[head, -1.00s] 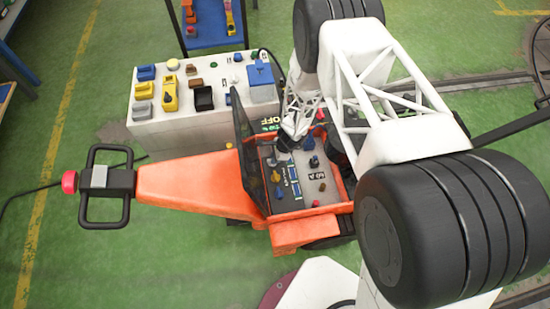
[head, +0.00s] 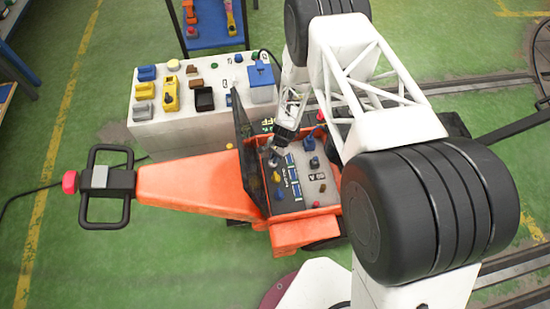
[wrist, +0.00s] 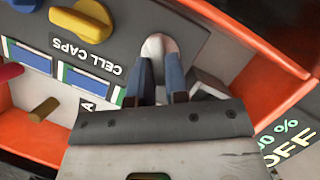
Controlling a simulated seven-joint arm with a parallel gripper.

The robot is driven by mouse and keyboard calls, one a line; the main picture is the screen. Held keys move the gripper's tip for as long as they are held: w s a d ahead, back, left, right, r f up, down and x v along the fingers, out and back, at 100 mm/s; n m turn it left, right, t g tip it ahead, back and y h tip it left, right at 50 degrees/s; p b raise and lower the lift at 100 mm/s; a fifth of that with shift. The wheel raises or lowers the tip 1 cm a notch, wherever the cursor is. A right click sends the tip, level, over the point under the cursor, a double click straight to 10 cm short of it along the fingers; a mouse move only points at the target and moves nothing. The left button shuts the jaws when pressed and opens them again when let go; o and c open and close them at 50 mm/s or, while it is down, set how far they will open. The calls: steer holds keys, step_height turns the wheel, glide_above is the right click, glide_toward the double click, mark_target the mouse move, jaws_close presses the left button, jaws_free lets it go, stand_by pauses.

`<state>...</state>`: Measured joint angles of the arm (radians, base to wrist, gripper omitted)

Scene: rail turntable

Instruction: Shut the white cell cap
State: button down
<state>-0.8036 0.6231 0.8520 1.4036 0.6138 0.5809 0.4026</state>
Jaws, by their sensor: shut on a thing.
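The white cell cap (wrist: 157,46) is a rounded white knob on the grey panel, near the CELL CAPS label in the wrist view. My gripper (wrist: 157,75) has its two blue fingers on either side of the white cap, shut on it. The fingers hide the cap's near part. In the head view my gripper (head: 276,147) reaches down to the far left corner of the panel in the orange cart; the cap is too small there to make out clearly. A yellow cap (wrist: 82,18) sits beside the white one.
The panel (head: 305,180) carries several other knobs, and an orange wall (wrist: 265,45) runs close by my fingers. A dark upright lid (head: 250,150) stands at its left. A white bench (head: 165,118) with several small parts stands behind the cart.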

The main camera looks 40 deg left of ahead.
steer(key=n, duration=0.2)
steer(key=n+h, duration=0.1)
steer(key=n, duration=0.1)
steer(key=n+h, duration=0.1)
steer(key=shift+a+n, duration=0.3)
steer(key=shift+n, duration=0.1)
steer(key=n, duration=0.1)
steer(key=n+h, duration=0.1)
steer(key=n, duration=0.1)
steer(key=n+t, duration=0.1)
steer(key=n, duration=0.1)
steer(key=shift+s+a+h, duration=0.15)
steer(key=shift+a+h, duration=0.1)
steer(key=shift+h, duration=0.15)
steer(key=c, duration=1.1)
jaws_free()
steer(key=shift+v, duration=3.9)
steer(key=shift+s, duration=0.15)
